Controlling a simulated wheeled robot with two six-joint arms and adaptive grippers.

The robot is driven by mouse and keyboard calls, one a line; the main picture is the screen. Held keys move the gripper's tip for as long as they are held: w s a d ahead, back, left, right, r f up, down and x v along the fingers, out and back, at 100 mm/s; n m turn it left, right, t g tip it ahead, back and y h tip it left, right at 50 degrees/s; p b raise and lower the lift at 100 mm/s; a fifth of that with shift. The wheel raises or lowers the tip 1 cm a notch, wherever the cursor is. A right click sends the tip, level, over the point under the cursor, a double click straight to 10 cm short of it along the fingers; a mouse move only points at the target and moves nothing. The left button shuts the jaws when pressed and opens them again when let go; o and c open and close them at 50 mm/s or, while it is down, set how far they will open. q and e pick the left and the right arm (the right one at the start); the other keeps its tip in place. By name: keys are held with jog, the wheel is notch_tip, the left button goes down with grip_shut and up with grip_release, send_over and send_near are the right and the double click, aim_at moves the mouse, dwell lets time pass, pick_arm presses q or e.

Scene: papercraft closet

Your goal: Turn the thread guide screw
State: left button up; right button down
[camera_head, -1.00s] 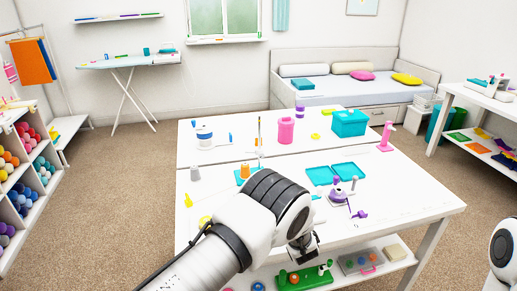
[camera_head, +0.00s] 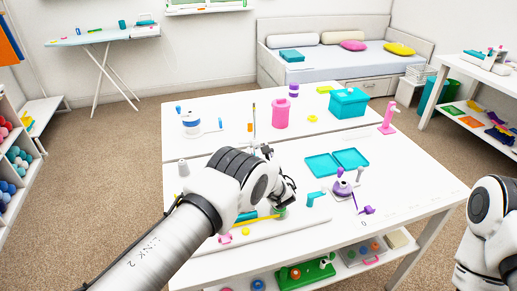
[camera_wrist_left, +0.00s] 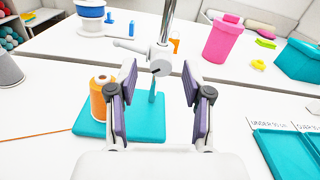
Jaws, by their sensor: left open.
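In the left wrist view, a white clamp with a small round screw (camera_wrist_left: 159,68) sits on an upright metal rod (camera_wrist_left: 167,22). A white lever (camera_wrist_left: 133,46) reaches left from it. Below is a teal stand (camera_wrist_left: 90,122) with an orange thread spool (camera_wrist_left: 103,98). My left gripper (camera_wrist_left: 163,82) is open, its two fingers apart either side of the screw's line of sight; I see no contact. My right gripper is out of view.
The white table (camera_head: 400,180) also holds a pink container (camera_head: 280,114), a teal box (camera_head: 348,102), an open teal tray (camera_head: 322,166), a purple-and-white device (camera_head: 342,188) and a blue-and-white spool holder (camera_head: 191,123). Bare tabletop lies right of the tray.

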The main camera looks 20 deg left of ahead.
pick_arm(q)
jog(key=shift+w+a, duration=0.2)
jog(key=shift+w, duration=0.05)
jog(key=shift+s+d+r, duration=0.15)
grip_shut()
